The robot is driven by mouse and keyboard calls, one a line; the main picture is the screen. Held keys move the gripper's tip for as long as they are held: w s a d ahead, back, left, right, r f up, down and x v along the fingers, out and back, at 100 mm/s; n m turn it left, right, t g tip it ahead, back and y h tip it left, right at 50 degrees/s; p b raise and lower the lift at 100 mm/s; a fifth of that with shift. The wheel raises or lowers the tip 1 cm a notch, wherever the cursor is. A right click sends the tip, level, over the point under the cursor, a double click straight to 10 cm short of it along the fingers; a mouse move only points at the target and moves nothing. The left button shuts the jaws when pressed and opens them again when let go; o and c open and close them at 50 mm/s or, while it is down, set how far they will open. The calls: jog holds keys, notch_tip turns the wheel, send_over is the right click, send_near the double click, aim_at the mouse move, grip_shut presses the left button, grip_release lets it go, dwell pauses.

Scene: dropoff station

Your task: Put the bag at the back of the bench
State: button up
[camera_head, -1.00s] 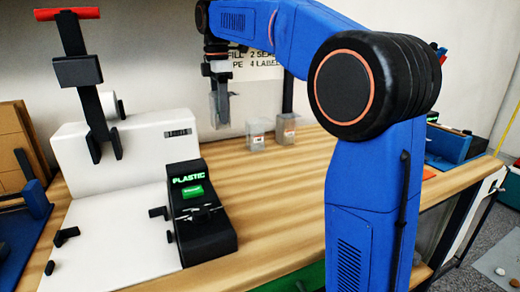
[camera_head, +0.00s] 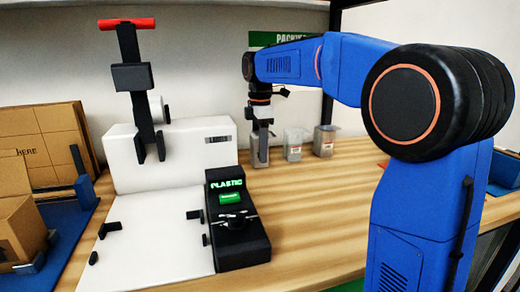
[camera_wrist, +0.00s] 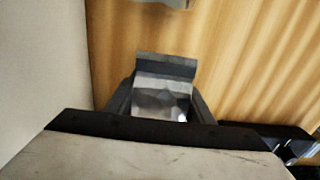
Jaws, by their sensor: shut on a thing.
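The bag (camera_head: 260,152) is a small, clear grey pouch. It hangs upright below my gripper (camera_head: 262,132) at the back of the wooden bench (camera_head: 330,205), to the right of the white machine. In the wrist view the bag (camera_wrist: 163,100) sits between the two dark fingers of my gripper (camera_wrist: 158,112), which is shut on it. The bag's bottom is at or very near the bench top; I cannot tell if it touches.
Two similar pouches with red labels, one nearer (camera_head: 293,146) and one further right (camera_head: 325,142), stand in line at the back. A white sealing machine (camera_head: 172,160) with a black "PLASTIC" unit (camera_head: 237,240) stands left. Cardboard boxes (camera_head: 42,145) are far left. The front bench is clear.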

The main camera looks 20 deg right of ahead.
jog(key=shift+f, duration=0.1)
jog(key=o, duration=1.1)
jog(key=shift+c, duration=0.2)
notch_tip(320, 180, up, 12)
jog(key=shift+r, duration=0.15)
